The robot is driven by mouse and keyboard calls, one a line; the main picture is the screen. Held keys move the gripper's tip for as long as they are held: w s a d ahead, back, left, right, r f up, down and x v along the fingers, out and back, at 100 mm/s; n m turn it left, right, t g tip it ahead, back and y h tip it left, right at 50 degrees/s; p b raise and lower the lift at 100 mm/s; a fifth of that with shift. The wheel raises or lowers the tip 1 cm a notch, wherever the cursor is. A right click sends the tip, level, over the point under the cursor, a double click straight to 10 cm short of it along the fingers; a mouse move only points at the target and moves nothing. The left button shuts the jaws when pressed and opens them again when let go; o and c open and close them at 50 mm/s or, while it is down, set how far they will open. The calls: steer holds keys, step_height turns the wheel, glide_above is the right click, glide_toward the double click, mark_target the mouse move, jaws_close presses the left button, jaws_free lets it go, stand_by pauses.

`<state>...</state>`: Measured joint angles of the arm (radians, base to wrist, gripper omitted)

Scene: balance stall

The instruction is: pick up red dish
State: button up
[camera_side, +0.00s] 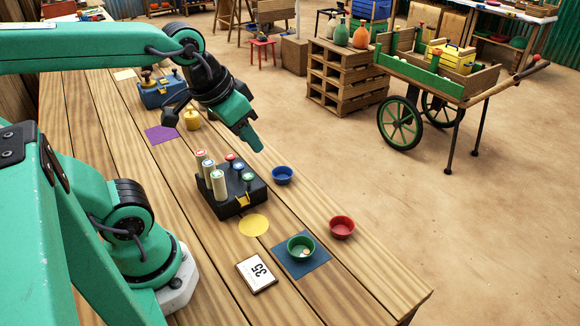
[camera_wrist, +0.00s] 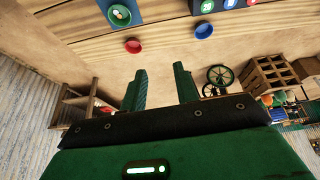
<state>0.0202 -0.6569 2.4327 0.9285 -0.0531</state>
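The red dish (camera_side: 342,227) is a small round bowl that stands on the bare wood near the table's right edge. It also shows in the wrist view (camera_wrist: 133,46), at upper left, beyond my fingertips. My gripper (camera_side: 253,138) is above the table, up and to the left of the dish in the side view and well apart from it. In the wrist view its two green fingers (camera_wrist: 160,78) are spread apart with nothing between them.
A blue dish (camera_side: 283,175) stands near the red one. A green dish (camera_side: 301,248) with small bits inside sits on a dark blue square (camera_side: 318,262). A black rack (camera_side: 236,205) holds several upright cylinders. A yellow disc (camera_side: 254,225) and a card marked 35 (camera_side: 256,273) lie nearby.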

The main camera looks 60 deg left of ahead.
steer(key=w+d+n+g, duration=0.1)
steer(key=w+d+g, duration=0.2)
steer(key=w, duration=0.4)
steer(key=n+g+y, duration=0.1)
steer(key=n+g, duration=0.3)
steer(key=g, duration=0.2)
glide_above(349, 235)
steer(key=w, duration=0.3)
steer(key=shift+d+f, duration=0.2)
steer(key=shift+f, duration=4.7)
steer(key=shift+d+f, duration=0.2)
steer(key=shift+f, duration=4.7)
steer(key=shift+x, duration=2.6)
steer(key=shift+s+a, duration=0.1)
steer(key=shift+a, duration=0.1)
steer(key=shift+r, duration=0.1)
jaws_close()
